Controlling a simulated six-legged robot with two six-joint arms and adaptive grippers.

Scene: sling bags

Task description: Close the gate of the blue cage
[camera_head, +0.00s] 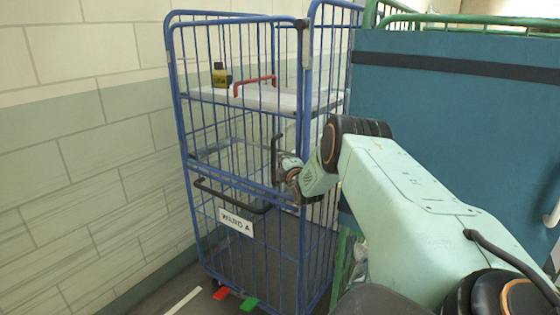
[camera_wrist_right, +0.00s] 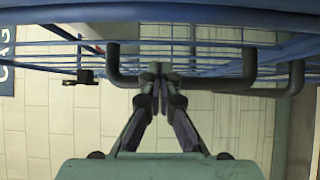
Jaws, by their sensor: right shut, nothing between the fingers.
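The blue cage (camera_head: 182,110) stands against the wall in the head view. Its barred front has an upper gate (camera_head: 238,20) and a lower part with a "WARD A" sign (camera_head: 236,221). A black handle (camera_head: 275,150) is on the upper gate; it also shows in the right wrist view (camera_wrist_right: 113,65). My right gripper (camera_head: 283,168) is at this handle, shut and empty. In the wrist view its closed fingertips (camera_wrist_right: 158,70) lie between the handle's two ends, across its bar; contact is unclear. I cannot tell whether the gate is fully closed. My left gripper is out of view.
A lower black handle (camera_head: 232,206) crosses the front. The shelf (camera_head: 262,98) holds a yellow and black bottle (camera_head: 221,76) and a red handle-like item (camera_head: 255,80). Red (camera_head: 221,293) and green (camera_head: 249,304) tabs are at the base. A teal-covered cage (camera_head: 440,120) stands close on the right.

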